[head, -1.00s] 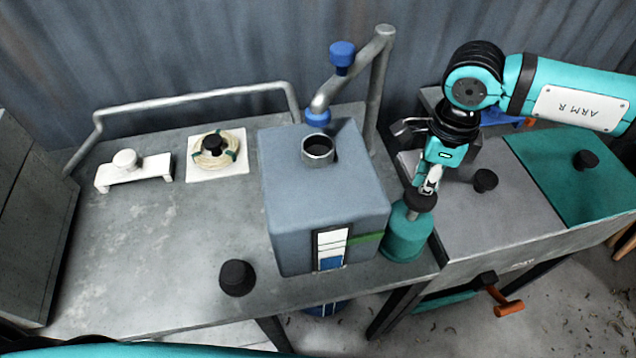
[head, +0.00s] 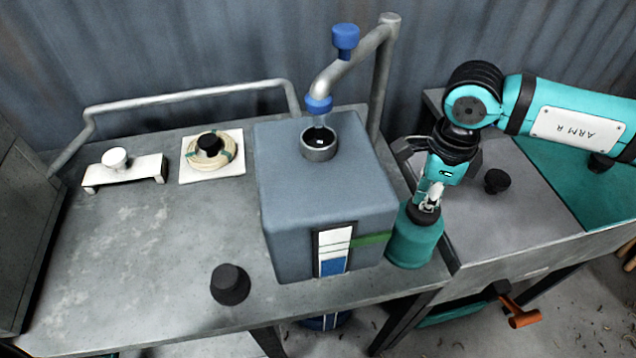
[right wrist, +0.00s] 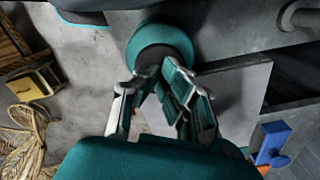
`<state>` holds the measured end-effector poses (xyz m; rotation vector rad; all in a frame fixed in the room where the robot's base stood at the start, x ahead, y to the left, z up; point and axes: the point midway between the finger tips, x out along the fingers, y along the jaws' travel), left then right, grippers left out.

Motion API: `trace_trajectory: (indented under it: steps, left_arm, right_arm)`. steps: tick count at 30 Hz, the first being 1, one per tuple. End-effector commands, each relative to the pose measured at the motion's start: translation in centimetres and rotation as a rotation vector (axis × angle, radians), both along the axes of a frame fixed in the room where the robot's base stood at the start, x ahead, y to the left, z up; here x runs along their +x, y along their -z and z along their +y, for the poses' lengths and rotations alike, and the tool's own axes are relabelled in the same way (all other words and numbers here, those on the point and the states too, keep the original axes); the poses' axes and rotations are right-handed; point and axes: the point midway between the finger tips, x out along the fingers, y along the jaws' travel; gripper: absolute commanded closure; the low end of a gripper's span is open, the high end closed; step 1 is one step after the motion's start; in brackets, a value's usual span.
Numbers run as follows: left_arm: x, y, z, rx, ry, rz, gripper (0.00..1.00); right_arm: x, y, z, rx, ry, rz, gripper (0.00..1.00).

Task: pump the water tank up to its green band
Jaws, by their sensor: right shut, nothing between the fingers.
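The grey-blue water tank (head: 325,190) stands on the bench with an open round neck on top. Its front gauge (head: 333,250) shows blue low in a white window, below the level of the green band (head: 371,239). The teal pump (head: 415,240) stands at the tank's right, with its black knob (head: 423,215) low against the body. My right gripper (head: 430,205) is shut and empty, pointing down with its tips at the knob, seemingly touching it. The right wrist view shows the fingers (right wrist: 165,90) over the pump (right wrist: 160,42). My left gripper is out of view.
A bent pipe with a blue-tipped spout (head: 319,104) hangs over the tank neck. A black knob (head: 230,284) sits at the bench front. A coil on a white plate (head: 212,157) and a white bracket (head: 124,173) lie left. Grey and teal surfaces extend right.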

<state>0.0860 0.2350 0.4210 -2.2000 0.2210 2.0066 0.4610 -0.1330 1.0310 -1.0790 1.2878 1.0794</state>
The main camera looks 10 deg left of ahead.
Motion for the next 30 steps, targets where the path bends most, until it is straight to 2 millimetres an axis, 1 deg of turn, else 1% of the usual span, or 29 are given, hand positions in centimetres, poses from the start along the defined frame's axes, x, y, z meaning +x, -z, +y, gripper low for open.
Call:
trace_trajectory:
  steps: [3, 12, 15, 19, 30]
  left_arm:
    - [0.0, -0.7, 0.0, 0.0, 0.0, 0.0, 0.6]
    - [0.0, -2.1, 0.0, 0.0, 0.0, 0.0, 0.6]
    - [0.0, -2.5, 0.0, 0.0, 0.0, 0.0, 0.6]
    - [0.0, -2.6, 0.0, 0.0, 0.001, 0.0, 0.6]
    - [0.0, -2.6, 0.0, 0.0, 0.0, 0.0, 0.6]
  right_arm:
    - [0.0, -1.4, 0.0, 0.001, 0.0, 0.0, 1.0]
    - [0.1, -5.1, 0.0, 0.001, 0.0, -0.001, 1.0]
    - [0.0, -6.1, 0.0, 0.0, 0.0, 0.0, 1.0]
    - [0.0, -6.7, 0.0, 0.001, 0.0, -0.001, 1.0]
    - [0.0, -6.7, 0.0, 0.0, 0.0, -0.001, 1.0]
